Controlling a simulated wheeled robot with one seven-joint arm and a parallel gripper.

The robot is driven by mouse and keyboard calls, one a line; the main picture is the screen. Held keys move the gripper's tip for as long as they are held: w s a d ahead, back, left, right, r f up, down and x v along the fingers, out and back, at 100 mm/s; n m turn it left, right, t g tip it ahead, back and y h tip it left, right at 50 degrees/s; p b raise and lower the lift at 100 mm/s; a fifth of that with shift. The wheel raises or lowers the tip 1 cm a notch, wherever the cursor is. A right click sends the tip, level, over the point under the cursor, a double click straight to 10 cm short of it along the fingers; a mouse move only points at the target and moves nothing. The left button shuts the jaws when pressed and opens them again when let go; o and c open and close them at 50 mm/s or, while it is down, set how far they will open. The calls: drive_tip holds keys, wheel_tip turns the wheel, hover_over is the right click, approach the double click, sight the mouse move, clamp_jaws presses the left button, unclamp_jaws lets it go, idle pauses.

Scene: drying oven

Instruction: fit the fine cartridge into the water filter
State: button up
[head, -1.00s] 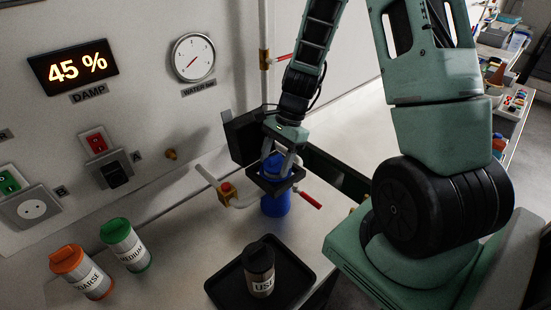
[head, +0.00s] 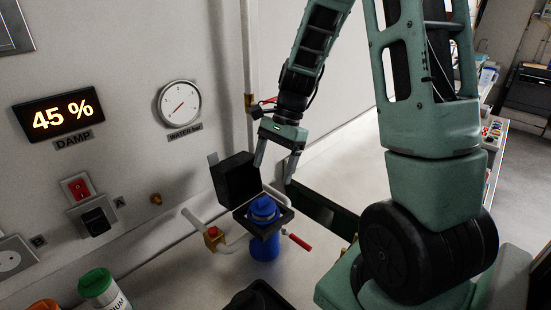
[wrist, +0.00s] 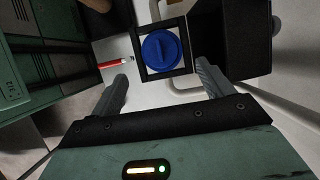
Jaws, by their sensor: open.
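The water filter is a blue body (head: 265,246) below a square black frame (head: 284,217), with a black lid (head: 236,179) standing open at its left. A ribbed blue round top (head: 263,208) sits inside the frame; it shows from above in the wrist view (wrist: 161,50). I cannot tell if this top belongs to the fine cartridge or to the housing. No label reading fine is visible. My gripper (head: 275,176) is open and empty above the frame. Its fingers (wrist: 163,78) stand apart, on the near side of the blue top in the wrist view.
A green-capped container (head: 97,285) and an orange cap (head: 44,305) are at bottom left. A black tray (head: 258,296) is cut off at the bottom.

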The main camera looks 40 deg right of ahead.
drive_tip(key=s+a+r+n+g+h, duration=0.1)
drive_tip(key=s+a+r+n, duration=0.1)
drive_tip(key=a+n, duration=0.5)
drive_tip(key=s+a+r+n+h, duration=0.1)
drive_tip(key=s+a+r+n, duration=0.2)
drive_tip(key=a, duration=0.6)
drive_tip(key=s+a+f+n+t+h, duration=0.1)
drive_tip(key=s+a+n, duration=0.9)
drive_tip(key=s+n, duration=0.3)
drive_tip(key=shift+a+f+n+h, duration=0.25)
drive_tip(key=shift+n+h, duration=0.15)
drive_tip(key=shift+n, duration=0.8)
wheel_tip(320, 180, down, 2)
drive_tip(key=b, duration=0.2)
drive_tip(key=shift+w+f+b, duration=0.1)
drive_tip(key=shift+f+b, duration=0.15)
drive_tip(key=shift+b, duration=0.1)
